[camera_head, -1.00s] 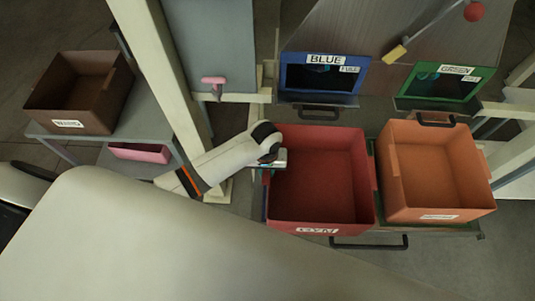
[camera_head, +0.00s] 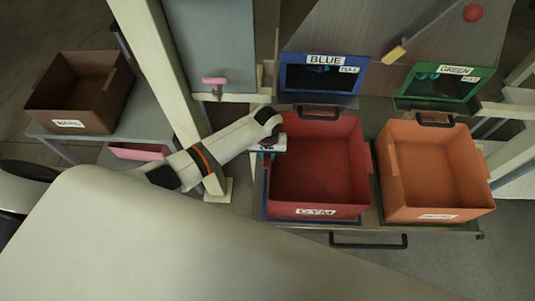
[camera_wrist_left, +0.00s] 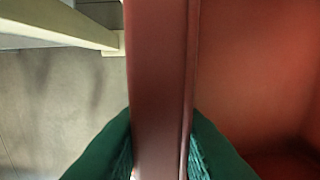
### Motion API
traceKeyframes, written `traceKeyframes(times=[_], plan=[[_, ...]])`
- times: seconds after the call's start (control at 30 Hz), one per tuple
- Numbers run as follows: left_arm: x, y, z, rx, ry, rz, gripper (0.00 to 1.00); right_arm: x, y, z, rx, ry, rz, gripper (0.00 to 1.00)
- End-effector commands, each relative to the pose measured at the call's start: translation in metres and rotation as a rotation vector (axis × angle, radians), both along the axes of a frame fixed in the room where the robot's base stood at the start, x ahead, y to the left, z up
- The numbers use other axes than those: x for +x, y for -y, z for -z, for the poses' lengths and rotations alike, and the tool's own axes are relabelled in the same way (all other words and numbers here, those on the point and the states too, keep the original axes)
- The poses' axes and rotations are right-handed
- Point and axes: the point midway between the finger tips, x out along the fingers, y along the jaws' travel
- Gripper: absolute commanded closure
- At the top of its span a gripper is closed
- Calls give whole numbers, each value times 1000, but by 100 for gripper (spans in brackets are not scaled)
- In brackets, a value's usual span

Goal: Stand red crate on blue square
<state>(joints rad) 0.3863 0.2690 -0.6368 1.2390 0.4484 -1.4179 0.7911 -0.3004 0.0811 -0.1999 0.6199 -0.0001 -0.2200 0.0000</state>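The red crate (camera_head: 316,212), labelled GYM, stands upright on the low shelf below the BLUE bin. Strips of the blue square (camera_head: 265,207) show along its left and front edges; the rest is hidden under the crate. My left gripper (camera_head: 268,148) is at the crate's left wall. In the left wrist view, its green fingers (camera_wrist_left: 161,150) lie on both sides of the red wall (camera_wrist_left: 161,80), close against it, so it appears shut on the wall. The crate looks empty. My right gripper is not in view.
An orange crate (camera_head: 437,214) stands close on the right, on a green square. The BLUE bin (camera_head: 319,75) and GREEN bin (camera_head: 443,85) are behind. A pale post (camera_head: 163,75) rises left of the crate. A brown crate (camera_head: 85,122) sits on a grey table far left.

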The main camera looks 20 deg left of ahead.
Motion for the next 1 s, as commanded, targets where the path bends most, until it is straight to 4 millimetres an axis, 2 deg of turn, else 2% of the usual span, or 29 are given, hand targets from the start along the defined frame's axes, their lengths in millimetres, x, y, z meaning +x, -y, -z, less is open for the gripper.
traceKeyframes(times=[0.03, 0.13, 0.4, 0.53, 1.0], plan=[[0, 0, 0, 0, 0, 0, 72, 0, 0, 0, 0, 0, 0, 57], [0, 0, 0, 0, 0, 0, 57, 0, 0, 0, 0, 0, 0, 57], [0, 0, 0, 0, 0, 0, 57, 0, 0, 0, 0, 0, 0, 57], [0, 0, -9, -2, 2, 0, 57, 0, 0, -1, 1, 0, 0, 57], [0, -1, -100, -1, 3, 1, 57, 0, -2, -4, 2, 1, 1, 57]])
